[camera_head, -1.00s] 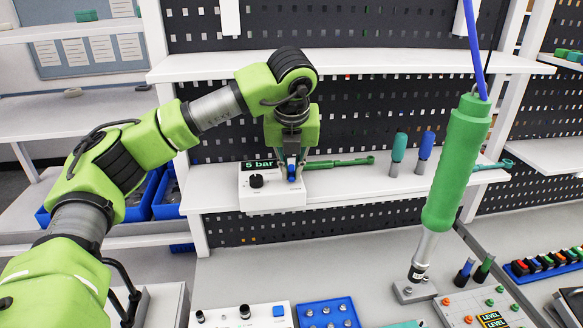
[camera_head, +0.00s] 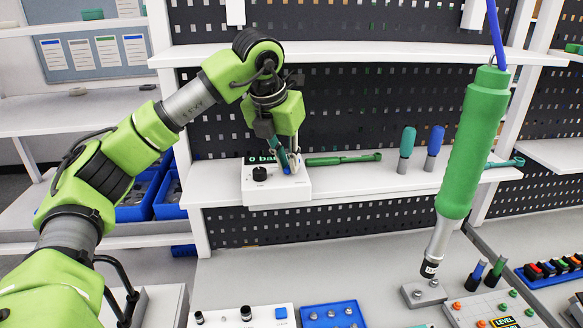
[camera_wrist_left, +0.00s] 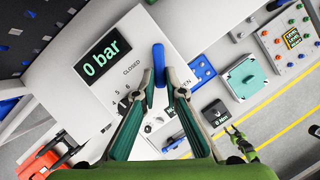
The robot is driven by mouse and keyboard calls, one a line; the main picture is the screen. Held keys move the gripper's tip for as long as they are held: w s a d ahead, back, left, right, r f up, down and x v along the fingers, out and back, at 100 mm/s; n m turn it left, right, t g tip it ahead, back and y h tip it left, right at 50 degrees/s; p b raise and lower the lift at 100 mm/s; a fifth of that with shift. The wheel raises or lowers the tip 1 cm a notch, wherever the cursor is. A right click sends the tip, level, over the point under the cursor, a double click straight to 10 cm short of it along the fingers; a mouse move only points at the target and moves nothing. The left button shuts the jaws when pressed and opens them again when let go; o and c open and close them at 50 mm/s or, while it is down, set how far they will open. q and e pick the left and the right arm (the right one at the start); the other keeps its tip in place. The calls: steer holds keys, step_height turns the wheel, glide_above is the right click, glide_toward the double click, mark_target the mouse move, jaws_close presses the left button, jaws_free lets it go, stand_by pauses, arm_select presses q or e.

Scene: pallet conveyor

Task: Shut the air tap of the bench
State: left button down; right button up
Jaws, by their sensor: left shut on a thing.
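The air tap unit is a white box (camera_head: 277,190) on the shelf, with a black knob (camera_head: 259,174) and a display (camera_wrist_left: 102,53) that reads 0 bar. Its tap has a blue lever (camera_wrist_left: 159,58), beside the word CLOSED in the left wrist view. My left gripper (camera_head: 289,168) is shut on the blue lever, with its two fingers (camera_wrist_left: 159,79) on either side of it. In the head view the gripper leans and partly covers the display and the lever.
A green wrench (camera_head: 343,159) lies on the shelf (camera_head: 350,181) right of the box. Green (camera_head: 406,142) and blue (camera_head: 434,140) handled tools stand farther right. A green hanging tool (camera_head: 468,145) on a blue hose hangs in front of the shelf.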

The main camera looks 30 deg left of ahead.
arm_select(q)
steer(key=shift+a+m+h, duration=0.4)
steer(key=shift+a+m, duration=0.05)
steer(key=shift+m, duration=0.65)
steer(key=shift+r, duration=0.1)
steer(key=c, duration=2.1)
jaws_free()
